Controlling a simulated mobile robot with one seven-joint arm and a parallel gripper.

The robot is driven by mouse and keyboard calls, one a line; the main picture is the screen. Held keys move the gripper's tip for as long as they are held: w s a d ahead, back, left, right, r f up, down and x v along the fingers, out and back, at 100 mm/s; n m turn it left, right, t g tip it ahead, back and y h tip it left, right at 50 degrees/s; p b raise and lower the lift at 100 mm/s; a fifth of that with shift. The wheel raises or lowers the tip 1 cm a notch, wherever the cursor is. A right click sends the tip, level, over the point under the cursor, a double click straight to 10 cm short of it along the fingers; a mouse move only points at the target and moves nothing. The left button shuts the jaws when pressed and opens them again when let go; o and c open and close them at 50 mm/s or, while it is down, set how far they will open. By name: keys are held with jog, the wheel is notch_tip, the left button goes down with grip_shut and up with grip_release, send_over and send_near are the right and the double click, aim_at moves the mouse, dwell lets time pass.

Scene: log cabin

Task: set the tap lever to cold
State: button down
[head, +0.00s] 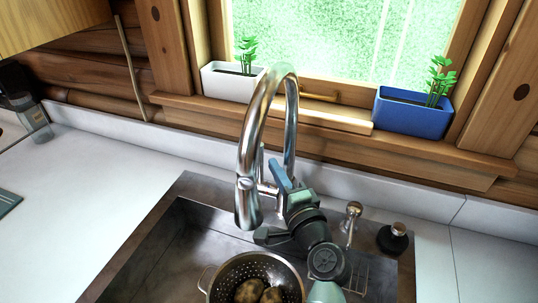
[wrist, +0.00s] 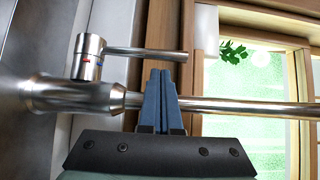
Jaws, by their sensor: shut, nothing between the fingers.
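The chrome tap (head: 246,150) arches over the sink in the head view. In the wrist view its lever (wrist: 145,53) is a thin metal rod sticking out from a round knob (wrist: 89,58) with small red and blue marks. My gripper (head: 280,172) is at the tap's base in the head view, beside the spout. In the wrist view my gripper (wrist: 160,74) has its blue fingers pressed together and empty. The fingertips are right by the outer half of the lever; I cannot tell whether they touch it. The lever is mostly hidden in the head view.
A colander (head: 230,272) with potatoes sits in the sink (head: 165,248) below my gripper. A small metal spout (head: 351,218) and a dark dispenser (head: 393,238) stand to the right. A white planter (head: 228,84) and a blue planter (head: 408,112) stand on the windowsill. The left counter is mostly clear.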

aim_at(260, 170)
jog(key=shift+x, duration=2.15)
jog(key=shift+f, duration=0.1)
